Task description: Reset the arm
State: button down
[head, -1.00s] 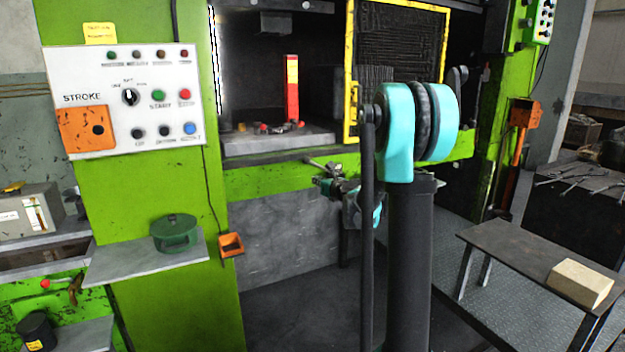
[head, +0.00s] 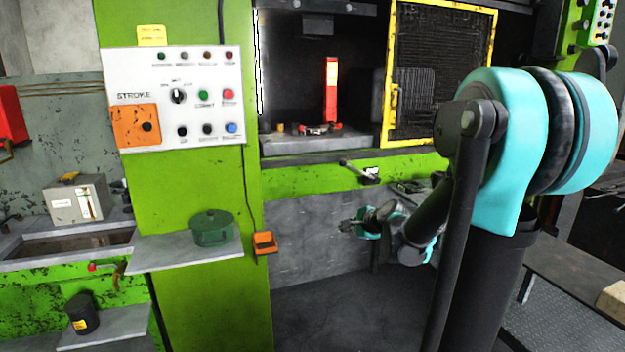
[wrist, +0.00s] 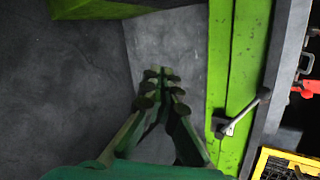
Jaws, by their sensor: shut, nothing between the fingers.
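My gripper (head: 350,226) is in front of the grey lower face of the green press, below the die opening. Its fingers are together with nothing between them. In the wrist view the closed fingers (wrist: 161,80) point up the picture, over the dark floor and grey panel. My turquoise and black arm fills the right side of the head view and hides part of the press.
A lever (head: 360,172) sticks out from the press's front ledge above my gripper. A yellow mesh guard (head: 440,72) stands beside the opening with a glowing red bar (head: 331,92). A shelf with a green pot (head: 212,228) is at left. Open floor lies below.

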jog(key=s+d+f+n+g+h, duration=0.2)
jog(key=s+f+n, duration=0.2)
jog(key=s, duration=0.5)
jog(key=s+d+f+n+g+h, duration=0.2)
jog(key=s+d+f+n, duration=0.1)
jog(key=s+f+n, duration=0.2)
jog(key=s+d+f+n+g+h, duration=0.1)
jog(key=s+f+n, duration=0.4)
jog(key=s, duration=0.8)
jog(key=d+n+g, duration=0.1)
jog(key=n, duration=0.2)
jog(key=shift+s+d+h, duration=0.25)
jog(key=shift+s+h, duration=0.05)
jog(key=shift+h, duration=0.1)
